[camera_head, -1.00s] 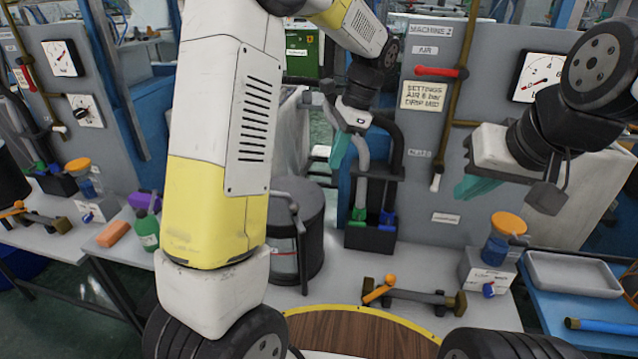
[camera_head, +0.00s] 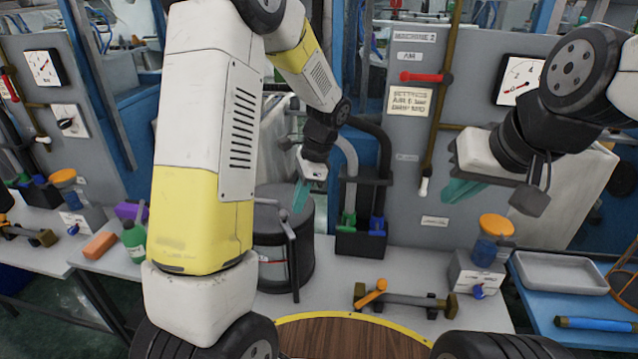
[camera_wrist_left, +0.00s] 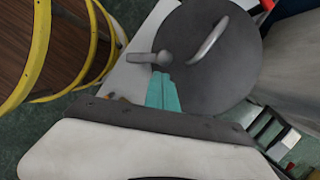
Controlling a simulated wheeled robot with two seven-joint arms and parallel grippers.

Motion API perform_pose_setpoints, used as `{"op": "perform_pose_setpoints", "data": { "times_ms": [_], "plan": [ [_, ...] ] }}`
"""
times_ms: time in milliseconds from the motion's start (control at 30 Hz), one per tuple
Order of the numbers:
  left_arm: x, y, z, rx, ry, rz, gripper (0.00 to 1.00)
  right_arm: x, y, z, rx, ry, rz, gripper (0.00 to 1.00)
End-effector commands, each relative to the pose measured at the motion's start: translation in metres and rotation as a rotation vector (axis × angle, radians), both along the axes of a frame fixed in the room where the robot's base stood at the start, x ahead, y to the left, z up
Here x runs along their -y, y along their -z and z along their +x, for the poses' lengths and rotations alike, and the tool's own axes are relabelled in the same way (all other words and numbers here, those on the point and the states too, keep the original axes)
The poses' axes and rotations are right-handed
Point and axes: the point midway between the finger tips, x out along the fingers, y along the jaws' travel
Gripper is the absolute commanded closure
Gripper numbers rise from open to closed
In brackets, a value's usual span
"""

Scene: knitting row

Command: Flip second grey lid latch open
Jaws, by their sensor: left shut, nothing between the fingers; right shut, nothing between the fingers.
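A dark grey drum (camera_head: 268,258) with a flat grey lid (camera_head: 266,206) stands on the bench at machine 2, partly hidden by my left arm. A grey latch (camera_head: 288,229) sits at the lid's edge, with a bar running down the drum's side. In the left wrist view, the lid (camera_wrist_left: 225,75) shows a curved handle (camera_wrist_left: 208,40) and the latch (camera_wrist_left: 150,58) at its rim. My left gripper (camera_head: 300,198) is shut and empty, its teal fingertips (camera_wrist_left: 163,80) close to the latch; contact cannot be told. My right gripper (camera_head: 462,191) is shut and empty, before the machine panel.
A black holder (camera_head: 362,243) with green and blue parts stands right of the drum.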

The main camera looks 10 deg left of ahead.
Motion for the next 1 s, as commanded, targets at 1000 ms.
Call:
{"op": "perform_pose_setpoints", "data": {
  "times_ms": [1000],
  "plan": [
    [-0.0110,0.0010,-0.0027,-0.001,-0.085,0.001,1.00,0.0000,0.0001,0.0001,0.000,0.000,0.000,1.00]
  ]
}}
